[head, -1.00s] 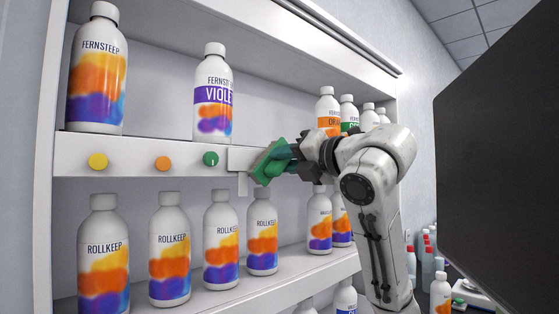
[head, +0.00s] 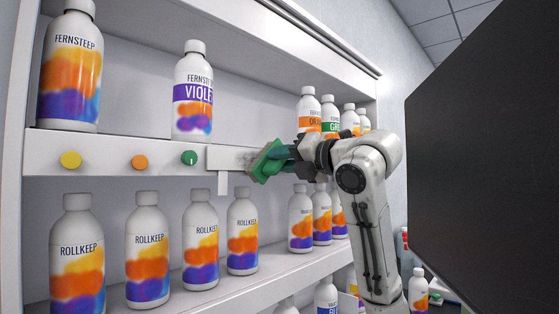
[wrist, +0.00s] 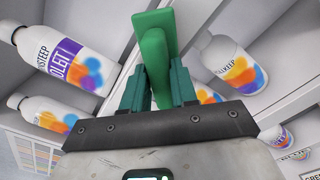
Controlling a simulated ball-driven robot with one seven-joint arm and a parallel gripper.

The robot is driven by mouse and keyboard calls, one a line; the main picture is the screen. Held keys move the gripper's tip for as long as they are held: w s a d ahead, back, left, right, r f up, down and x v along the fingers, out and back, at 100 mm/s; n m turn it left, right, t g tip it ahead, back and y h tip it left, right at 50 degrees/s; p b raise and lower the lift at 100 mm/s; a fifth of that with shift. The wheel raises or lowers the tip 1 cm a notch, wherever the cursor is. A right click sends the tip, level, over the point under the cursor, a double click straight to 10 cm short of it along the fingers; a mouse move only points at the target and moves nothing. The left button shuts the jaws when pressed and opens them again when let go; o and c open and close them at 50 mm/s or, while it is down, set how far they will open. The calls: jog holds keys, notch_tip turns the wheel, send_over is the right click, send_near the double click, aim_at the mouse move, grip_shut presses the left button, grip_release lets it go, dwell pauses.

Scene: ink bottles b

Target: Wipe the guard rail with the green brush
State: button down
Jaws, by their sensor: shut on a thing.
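A white rail (head: 105,155) that looks like the guard rail runs along the upper shelf's front edge. It carries a yellow, an orange and a green round knob. To the right of the green knob, a pale plate (head: 222,158) with a faint grey smear sits on it. My gripper (head: 287,156) is shut on the green brush (head: 264,162), at the plate's right end. I cannot tell whether the brush touches the rail. In the wrist view the brush (wrist: 155,60) stands upright between the green fingers of my gripper (wrist: 158,88).
Upper shelf bottles stand behind the rail: a Fernsteep bottle (head: 70,75), a violet-label bottle (head: 193,95) and several at right. A row of Rollkeep bottles (head: 148,255) stands below. A large dark panel (head: 490,170) fills the right side.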

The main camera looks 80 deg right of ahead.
jog(key=shift+w+a+b, duration=0.4)
jog(key=shift+a+b, duration=0.1)
jog(key=shift+b, duration=0.1)
jog(key=w+a+b, duration=0.1)
jog(key=w+a, duration=0.2)
jog(key=a, duration=0.3)
jog(key=shift+w, duration=0.2)
dwell(1.2)
jog(key=shift+s, duration=0.1)
jog(key=shift+v, duration=2.9)
jog(key=shift+a, duration=0.1)
